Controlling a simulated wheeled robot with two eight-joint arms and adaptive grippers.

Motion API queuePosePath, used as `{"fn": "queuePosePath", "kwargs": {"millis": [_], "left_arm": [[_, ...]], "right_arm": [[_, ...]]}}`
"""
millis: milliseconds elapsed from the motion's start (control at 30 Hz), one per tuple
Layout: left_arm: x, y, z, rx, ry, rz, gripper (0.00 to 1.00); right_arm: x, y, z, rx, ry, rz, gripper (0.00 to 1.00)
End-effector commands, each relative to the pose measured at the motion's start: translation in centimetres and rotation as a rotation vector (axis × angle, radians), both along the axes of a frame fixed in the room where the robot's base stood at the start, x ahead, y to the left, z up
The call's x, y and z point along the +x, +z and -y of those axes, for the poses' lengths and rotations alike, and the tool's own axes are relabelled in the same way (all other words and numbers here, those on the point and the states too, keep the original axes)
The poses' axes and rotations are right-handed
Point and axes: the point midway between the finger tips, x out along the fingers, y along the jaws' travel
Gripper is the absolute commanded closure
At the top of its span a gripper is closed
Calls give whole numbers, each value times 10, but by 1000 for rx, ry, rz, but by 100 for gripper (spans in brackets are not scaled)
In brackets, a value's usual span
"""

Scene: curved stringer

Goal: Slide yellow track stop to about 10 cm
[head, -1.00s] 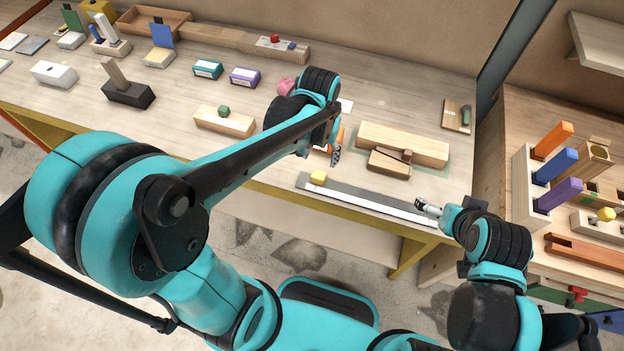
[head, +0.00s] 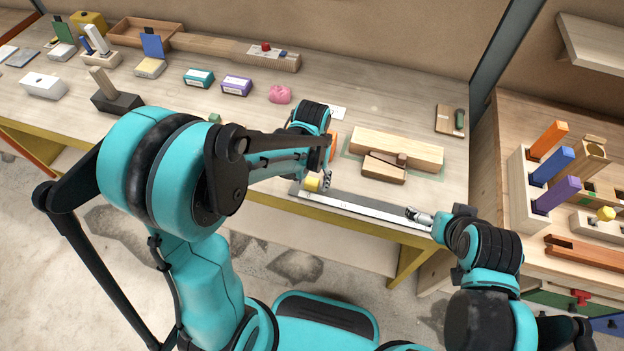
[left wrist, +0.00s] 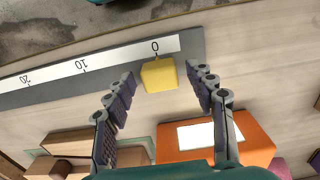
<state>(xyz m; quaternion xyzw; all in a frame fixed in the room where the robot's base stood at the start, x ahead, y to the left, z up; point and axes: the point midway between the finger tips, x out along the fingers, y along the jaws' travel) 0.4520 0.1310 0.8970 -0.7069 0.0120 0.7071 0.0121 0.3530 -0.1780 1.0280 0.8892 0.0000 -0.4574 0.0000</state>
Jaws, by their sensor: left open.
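The yellow track stop (head: 311,184) sits at the left end of the grey track (head: 385,216) in the head view. In the left wrist view the yellow stop (left wrist: 159,75) is beside the 0 mark of the white scale (left wrist: 100,60), which also shows 10 and 20. My left gripper (left wrist: 161,73) is open, its fingertips on either side of the stop with gaps visible. In the head view my left gripper (head: 326,180) is at the stop, partly hidden by its own wrist. My right gripper (head: 416,214) is by the track's right end; its jaw opening is unclear.
An orange block (left wrist: 255,140) with a white label lies close to my left gripper. A long wooden block (head: 400,149) and a smaller one (head: 383,171) lie behind the track. A pink object (head: 280,94) is farther back. The table's yellow front edge (head: 275,205) is near the track.

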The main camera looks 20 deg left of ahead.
Motion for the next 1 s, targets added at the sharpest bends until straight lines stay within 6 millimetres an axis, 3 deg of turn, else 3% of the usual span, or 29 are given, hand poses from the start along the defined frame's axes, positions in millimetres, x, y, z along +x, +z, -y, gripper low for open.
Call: {"fn": "queuePosePath", "kwargs": {"millis": [67,100,300,500,800,1000], "left_arm": [[0,0,0,0,0,0,45],[0,0,0,0,0,0,50],[0,1,0,0,0,0,100],[0,0,8,0,-3,0,100],[-2,0,78,0,-7,0,100],[-3,0,100,0,-1,1,100]], "right_arm": [[0,0,0,0,0,0,1],[0,0,0,0,0,0,1],[0,0,0,0,0,0,1],[0,0,0,0,0,0,1],[0,-1,0,0,0,0,1],[0,-2,0,0,0,0,1]]}}
